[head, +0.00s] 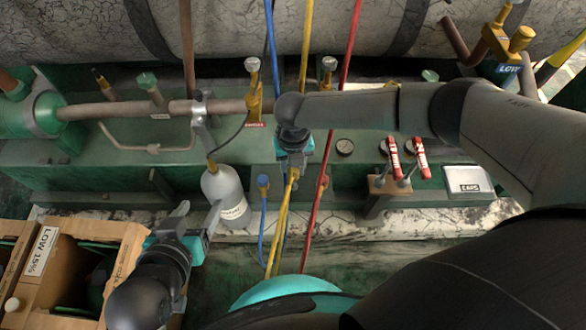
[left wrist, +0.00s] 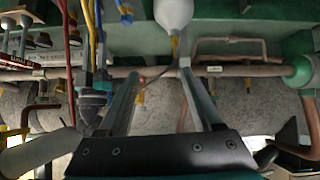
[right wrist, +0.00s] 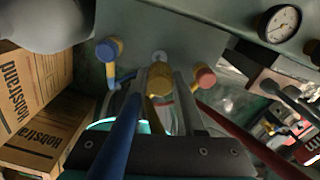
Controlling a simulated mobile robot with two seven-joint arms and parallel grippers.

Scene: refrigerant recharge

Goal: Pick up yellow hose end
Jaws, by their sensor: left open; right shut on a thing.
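The yellow hose end (right wrist: 158,82) sits between the fingers of my right gripper (right wrist: 160,95), which is shut on it. In the head view the right gripper (head: 291,165) is at the middle, in front of the green frame, and the yellow hose (head: 281,220) hangs down from it. A blue hose end (right wrist: 108,50) is left of the yellow one and a red hose end (right wrist: 205,77) is right of it. My left gripper (head: 198,222) is open and empty, just below and left of the grey cylinder (head: 225,192); its spread fingers show in the left wrist view (left wrist: 160,95).
Cardboard boxes (head: 65,265) stand at the lower left. A brown pipe (head: 150,108) crosses the green frame. Blue, yellow and red hoses hang down from above.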

